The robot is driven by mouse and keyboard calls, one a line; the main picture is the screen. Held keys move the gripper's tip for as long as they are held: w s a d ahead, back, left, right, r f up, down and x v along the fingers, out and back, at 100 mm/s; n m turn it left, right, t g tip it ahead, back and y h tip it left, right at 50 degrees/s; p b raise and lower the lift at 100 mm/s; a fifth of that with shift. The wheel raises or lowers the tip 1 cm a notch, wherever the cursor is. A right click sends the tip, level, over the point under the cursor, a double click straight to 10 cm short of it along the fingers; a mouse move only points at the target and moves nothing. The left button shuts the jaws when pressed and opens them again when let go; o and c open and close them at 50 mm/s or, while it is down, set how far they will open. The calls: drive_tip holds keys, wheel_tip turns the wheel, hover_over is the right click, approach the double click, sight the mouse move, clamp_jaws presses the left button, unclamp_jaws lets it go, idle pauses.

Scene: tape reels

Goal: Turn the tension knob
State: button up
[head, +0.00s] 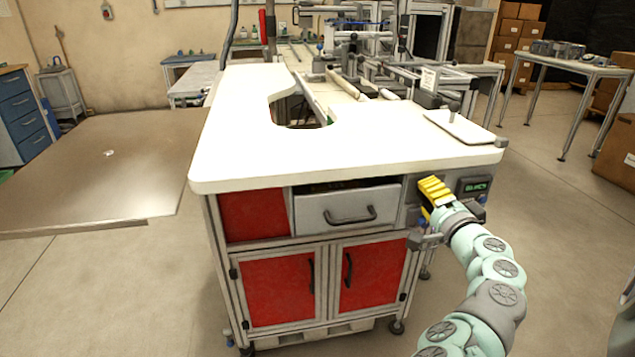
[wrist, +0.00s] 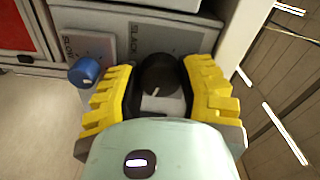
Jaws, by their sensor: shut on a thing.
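The black knob (wrist: 159,74) with a white pointer line sits on a grey panel (wrist: 172,36) in the wrist view. It is between the yellow fingers of my gripper (wrist: 157,88), which is shut on it. I take it for the tension knob; the panel's lettering is only partly readable. In the head view my gripper (head: 434,190) is at the front right of the workbench, just below the tabletop, and hides the knob there.
A blue knob (wrist: 84,71) on a plate marked "SLOW" is just left of my gripper. A small display (head: 475,186) is to its right. The white tabletop (head: 330,155) overhangs above. A grey drawer (head: 348,207) and red cabinet doors (head: 277,289) are to the left.

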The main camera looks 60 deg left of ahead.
drive_tip(key=shift+f+m, duration=0.15)
drive_tip(key=shift+m, duration=0.15)
idle(0.4)
drive_tip(key=o, duration=1.2)
drive_tip(key=shift+d, duration=0.1)
drive_tip(key=v, duration=0.7)
drive_tip(key=shift+s+d+r, duration=0.2)
drive_tip(key=shift+d, duration=0.2)
drive_tip(key=shift+w, duration=0.1)
